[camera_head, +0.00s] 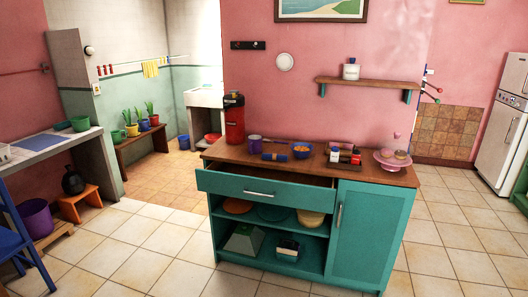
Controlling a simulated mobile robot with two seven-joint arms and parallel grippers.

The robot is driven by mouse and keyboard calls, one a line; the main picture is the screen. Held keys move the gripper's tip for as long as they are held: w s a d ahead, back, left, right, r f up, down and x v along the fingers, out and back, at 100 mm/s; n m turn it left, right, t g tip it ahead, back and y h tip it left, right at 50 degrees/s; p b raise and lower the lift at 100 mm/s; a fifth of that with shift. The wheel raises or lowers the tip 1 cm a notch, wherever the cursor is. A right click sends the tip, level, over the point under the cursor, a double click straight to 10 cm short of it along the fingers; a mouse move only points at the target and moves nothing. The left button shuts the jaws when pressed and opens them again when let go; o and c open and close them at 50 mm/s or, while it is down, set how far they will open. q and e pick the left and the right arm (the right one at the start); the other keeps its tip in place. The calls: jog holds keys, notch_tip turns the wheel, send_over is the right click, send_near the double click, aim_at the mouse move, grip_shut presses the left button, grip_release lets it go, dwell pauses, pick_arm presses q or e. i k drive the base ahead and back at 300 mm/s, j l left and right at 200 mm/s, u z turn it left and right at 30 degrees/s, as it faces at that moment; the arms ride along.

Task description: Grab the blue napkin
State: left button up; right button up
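A small dark blue rolled item (274,157), which looks like a rolled napkin, lies on the wooden top of the teal cabinet (372,235). It is too small to tell for sure that it is cloth. A purple mug (254,144) stands behind it to the left, and a blue bowl (302,152) with orange contents stands to its right. Neither of my grippers shows in the head view.
The cabinet's top drawer (258,189) is pulled open toward me, above open shelves with dishes. A red container (234,120) stands at the counter's left end, a pink stand (391,160) at the right. Tiled floor (160,250) is clear around the cabinet.

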aim_at(274, 157)
jog(key=i+l+u, duration=0.1)
jog(key=i, duration=0.3)
jog(key=i+l+u, duration=0.15)
jog(key=i, duration=0.2)
jog(key=i+l+u, duration=0.1)
jog(key=i+l, duration=0.15)
jog(key=i, duration=0.15)
